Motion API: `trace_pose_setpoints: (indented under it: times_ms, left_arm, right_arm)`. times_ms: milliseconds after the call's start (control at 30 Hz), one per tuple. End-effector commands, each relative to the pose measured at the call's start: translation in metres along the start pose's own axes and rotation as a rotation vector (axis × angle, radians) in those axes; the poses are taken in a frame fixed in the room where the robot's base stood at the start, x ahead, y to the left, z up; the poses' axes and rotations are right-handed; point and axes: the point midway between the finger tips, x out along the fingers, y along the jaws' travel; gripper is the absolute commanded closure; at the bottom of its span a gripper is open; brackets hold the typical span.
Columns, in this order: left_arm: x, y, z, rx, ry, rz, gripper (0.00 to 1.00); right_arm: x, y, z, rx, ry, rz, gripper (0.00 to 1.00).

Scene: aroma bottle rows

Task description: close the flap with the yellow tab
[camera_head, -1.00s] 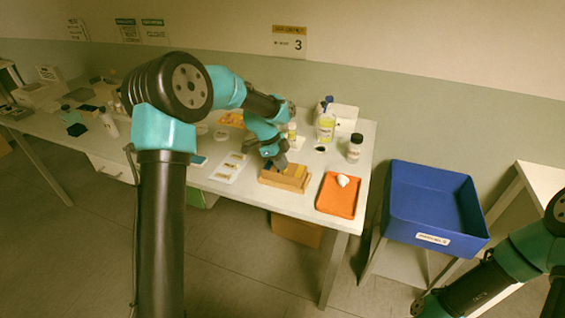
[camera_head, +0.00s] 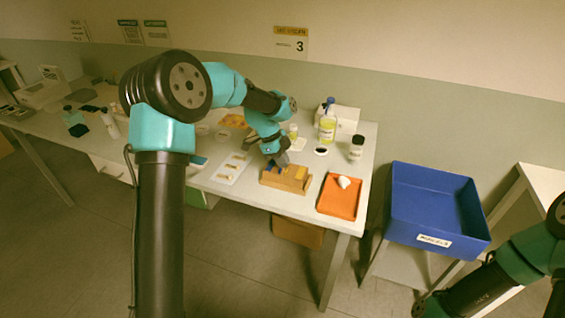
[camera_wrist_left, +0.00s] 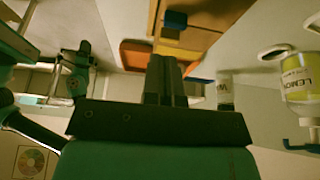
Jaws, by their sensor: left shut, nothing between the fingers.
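A small wooden box (camera_head: 285,184) stands near the front edge of the white table. A yellow part (camera_head: 301,172) shows at its right side, beside the gripper. The fingers hide part of the box, and how far each flap is open is unclear.
An orange tray (camera_head: 338,204) with a white lump lies right of the box. A white strip tray (camera_head: 231,168) lies left. A yellow-liquid bottle (camera_head: 327,128), a small vial (camera_head: 293,131) and a dark-capped jar (camera_head: 356,150) stand behind. A blue bin (camera_head: 435,185) is farther right.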

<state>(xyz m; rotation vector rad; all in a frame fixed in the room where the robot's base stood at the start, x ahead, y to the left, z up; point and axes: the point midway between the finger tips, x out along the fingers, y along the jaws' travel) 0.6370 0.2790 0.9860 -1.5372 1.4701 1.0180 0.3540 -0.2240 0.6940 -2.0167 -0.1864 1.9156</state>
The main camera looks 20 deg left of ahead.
Motion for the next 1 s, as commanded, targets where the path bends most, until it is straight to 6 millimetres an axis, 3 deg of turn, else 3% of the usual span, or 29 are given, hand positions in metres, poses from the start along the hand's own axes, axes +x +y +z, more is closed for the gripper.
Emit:
trace_pose_setpoints:
  times_ms: [267, 467, 667, 1000]
  left_arm:
    - [0.0, 0.0, 0.0, 0.0, 0.0, 0.0, 1.0]
    - [-0.012, 0.0, -0.004, 0.0, 0.0, -0.002, 1.0]
    - [-0.042, 0.0, -0.015, -0.002, 0.0, -0.006, 1.0]
    - [-0.101, 0.001, 0.013, -0.006, 0.0, -0.005, 1.0]
  right_arm:
    - [0.0, 0.0, 0.0, 0.0, 0.0, 0.0, 0.57]
    - [0.0, 0.0, 0.0, 0.0, 0.0, 0.0, 0.57]
    - [0.0, 0.0, 0.0, 0.0, 0.0, 0.0, 0.57]
    - [0.0, 0.0, 0.0, 0.0, 0.0, 0.0, 0.57]
